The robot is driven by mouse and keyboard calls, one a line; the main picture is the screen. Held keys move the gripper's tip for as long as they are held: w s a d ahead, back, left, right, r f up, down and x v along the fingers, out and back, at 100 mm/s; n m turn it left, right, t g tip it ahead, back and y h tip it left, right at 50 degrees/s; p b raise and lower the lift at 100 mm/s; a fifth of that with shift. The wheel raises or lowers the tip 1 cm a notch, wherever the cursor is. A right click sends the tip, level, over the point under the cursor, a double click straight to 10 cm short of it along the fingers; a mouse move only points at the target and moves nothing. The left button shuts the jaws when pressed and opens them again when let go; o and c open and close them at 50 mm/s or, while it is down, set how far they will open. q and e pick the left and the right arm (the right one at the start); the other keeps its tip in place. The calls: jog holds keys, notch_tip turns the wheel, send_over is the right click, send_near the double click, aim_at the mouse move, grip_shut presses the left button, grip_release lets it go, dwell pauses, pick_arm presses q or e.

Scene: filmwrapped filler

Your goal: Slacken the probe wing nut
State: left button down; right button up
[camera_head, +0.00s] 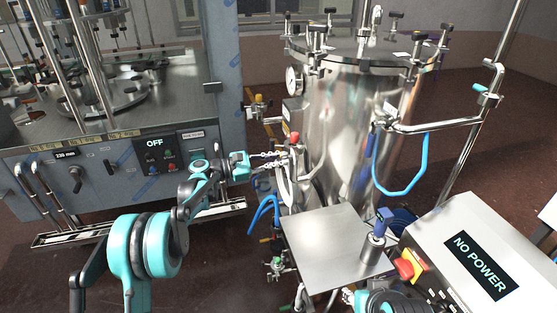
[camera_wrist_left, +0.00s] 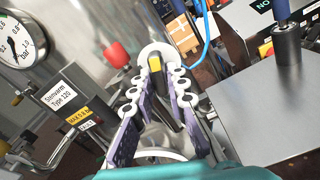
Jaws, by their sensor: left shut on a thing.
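My left gripper (camera_head: 281,158) reaches in from the left to the front side of the steel tank (camera_head: 352,125). In the left wrist view its two fingers (camera_wrist_left: 157,70) are closed around a small yellow and black part (camera_wrist_left: 154,62), with a white round piece (camera_wrist_left: 152,50) just behind it. I cannot tell for certain that this part is the probe wing nut, as the fingers cover much of it. A red knob (camera_head: 295,137) sits just above the fingers; it also shows in the left wrist view (camera_wrist_left: 116,54). My right arm shows only in part at the bottom edge.
A steel plate (camera_head: 322,240) carries a steel holder with a blue-handled tool (camera_head: 382,222). A control box (camera_head: 478,257) reading NO POWER stands at right. A pressure gauge (camera_wrist_left: 20,40), blue hoses (camera_head: 405,190) and pipes crowd the tank. Bare floor (camera_head: 225,275) lies at lower left.

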pick_arm(q)
jog(key=shift+f, duration=0.1)
dwell(0.4)
jog(key=c, duration=1.5)
grip_release()
jog(key=v, duration=1.2)
jog(key=shift+d, duration=0.1)
